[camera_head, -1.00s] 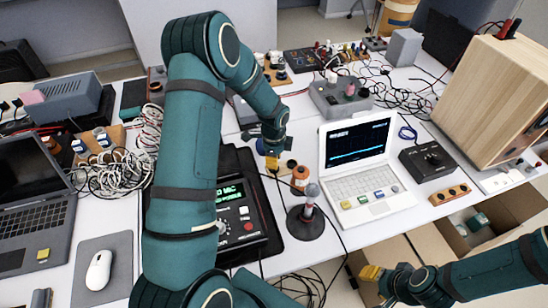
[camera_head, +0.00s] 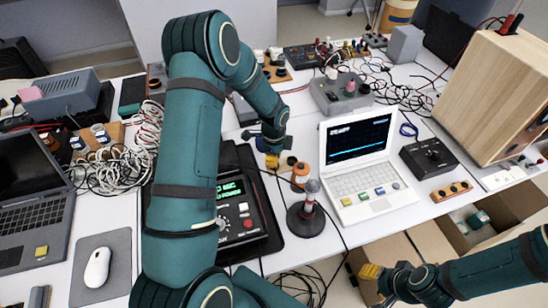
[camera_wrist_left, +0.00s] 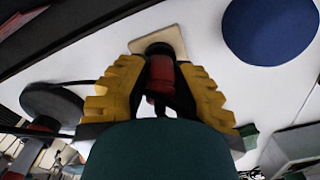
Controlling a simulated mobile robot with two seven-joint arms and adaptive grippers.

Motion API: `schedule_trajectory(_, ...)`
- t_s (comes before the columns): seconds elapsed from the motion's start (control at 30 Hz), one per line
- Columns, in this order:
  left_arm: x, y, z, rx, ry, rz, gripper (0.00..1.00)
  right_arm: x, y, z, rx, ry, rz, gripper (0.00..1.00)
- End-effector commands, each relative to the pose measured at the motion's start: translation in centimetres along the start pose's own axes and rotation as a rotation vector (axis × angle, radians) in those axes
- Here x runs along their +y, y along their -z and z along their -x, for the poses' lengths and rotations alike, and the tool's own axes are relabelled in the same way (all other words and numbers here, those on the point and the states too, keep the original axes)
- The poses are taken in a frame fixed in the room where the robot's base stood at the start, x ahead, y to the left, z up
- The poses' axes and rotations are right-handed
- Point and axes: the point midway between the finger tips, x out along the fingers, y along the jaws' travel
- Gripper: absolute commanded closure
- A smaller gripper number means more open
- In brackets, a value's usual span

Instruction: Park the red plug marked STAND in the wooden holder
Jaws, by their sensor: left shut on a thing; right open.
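Beyond the plug is a small pale wooden block (camera_wrist_left: 172,38) with a dark round spot, which looks like the holder. The plug's far end overlaps this spot; I cannot tell whether it is inside or above it. No STAND marking is readable. My right gripper (camera_head: 371,274) is open and empty at the lower right, over the cardboard boxes.
A meter with a green display (camera_head: 236,189) lies left, a white laptop (camera_head: 372,185) right. Cables (camera_head: 372,80) clutter the back. A blue disc (camera_wrist_left: 270,28) is near the block.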

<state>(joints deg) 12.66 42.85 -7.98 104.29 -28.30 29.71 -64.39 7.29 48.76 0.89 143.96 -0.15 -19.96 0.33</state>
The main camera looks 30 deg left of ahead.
Motion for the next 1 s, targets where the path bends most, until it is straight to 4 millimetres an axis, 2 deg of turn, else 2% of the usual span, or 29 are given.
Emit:
schedule_trajectory(0.47, 0.00, 0.00, -0.40, 0.000, 0.000, 0.000, 1.00, 0.10, -0.02, -0.27, 0.000, 0.000, 0.000, 0.53)
schedule_trajectory(0.5, 0.00, 0.00, -0.39, 0.000, 0.000, 0.000, 0.68, 0.10, -0.02, -0.27, 0.000, 0.000, 0.000, 0.53)
schedule_trajectory(0.57, 0.00, 0.00, -0.39, 0.000, 0.000, 0.000, 0.47, 0.10, -0.02, -0.27, 0.000, 0.000, 0.000, 0.53)
schedule_trajectory(0.87, 0.00, 0.00, -0.36, 0.000, 0.000, 0.000, 0.47, 0.10, -0.02, -0.27, 0.000, 0.000, 0.000, 0.53)
schedule_trajectory(1.0, -0.09, 0.02, 0.47, 0.001, 0.003, 0.000, 0.47, 0.10, -0.02, -0.27, 0.000, 0.000, 0.000, 0.53)
